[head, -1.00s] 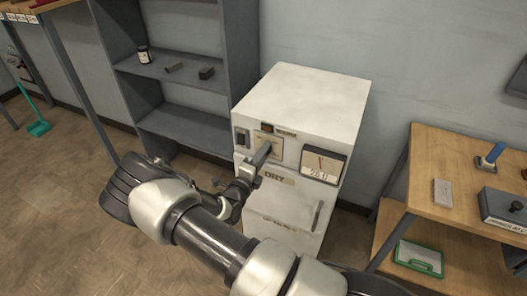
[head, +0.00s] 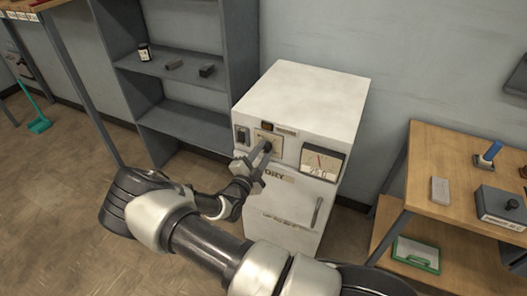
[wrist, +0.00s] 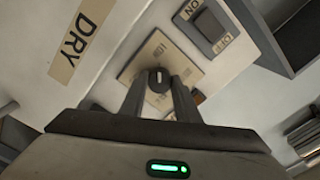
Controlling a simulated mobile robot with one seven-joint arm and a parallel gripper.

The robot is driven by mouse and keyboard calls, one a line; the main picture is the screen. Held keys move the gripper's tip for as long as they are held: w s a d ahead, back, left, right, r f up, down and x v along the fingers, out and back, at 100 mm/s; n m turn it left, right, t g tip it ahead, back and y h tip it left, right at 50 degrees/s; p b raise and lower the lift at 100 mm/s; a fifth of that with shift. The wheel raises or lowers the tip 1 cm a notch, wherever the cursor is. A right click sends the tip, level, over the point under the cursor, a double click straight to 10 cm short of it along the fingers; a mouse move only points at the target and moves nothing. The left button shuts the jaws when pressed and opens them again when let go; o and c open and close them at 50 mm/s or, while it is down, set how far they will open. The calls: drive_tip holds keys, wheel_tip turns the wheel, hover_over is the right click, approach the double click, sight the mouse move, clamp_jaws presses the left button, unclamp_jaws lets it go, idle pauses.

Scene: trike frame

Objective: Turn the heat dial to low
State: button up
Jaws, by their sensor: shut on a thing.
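The heat dial (wrist: 158,78) is a small dark knob with a pale pointer mark, on a beige plate (wrist: 150,62) on the front of the white cabinet (head: 300,100). My gripper (wrist: 160,90) is shut on the dial, with one finger on each side of it. In the head view my gripper (head: 264,150) reaches the plate from the front left and covers most of the dial. The plate's printed markings are too small to read.
An on/off switch (wrist: 210,25) sits beside the plate. A gauge (head: 322,163) is to its right, and a DRY label (wrist: 82,38) is below. A grey shelf (head: 185,120) stands left of the cabinet and a wooden bench (head: 450,160) right.

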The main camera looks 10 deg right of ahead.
idle(0.5)
drive_tip(key=o, duration=1)
drive_tip(key=shift+o, duration=0.2)
drive_tip(key=shift+s+a, duration=0.1)
drive_tip(key=v, duration=1.7)
